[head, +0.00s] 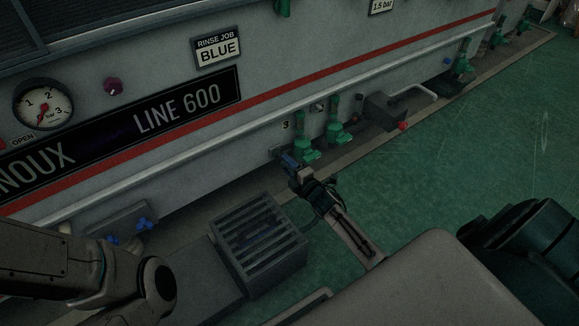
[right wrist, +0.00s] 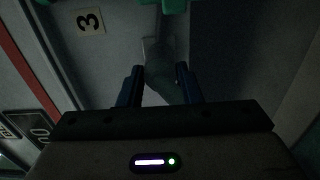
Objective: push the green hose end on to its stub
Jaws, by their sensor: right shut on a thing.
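My right gripper (head: 291,160) is at the machine's lower wall, just left of the green valves. In the right wrist view its two dark blue fingers (right wrist: 158,84) are closed around a dark grey-green hose end (right wrist: 161,72). The hose end points up the picture, toward the wall area by the "3" label (right wrist: 88,21). A stub is not clearly visible; the dark picture hides whether the hose end touches or covers one. In the head view the fingers and wrist hide the hose end. My left arm comes in at lower left, and its gripper is not visible.
Two green valves (head: 306,151) and (head: 338,134) stand close to the right gripper. A slatted grate box (head: 262,240) lies on the floor to its left. Blue valves (head: 145,224) are further left on the wall.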

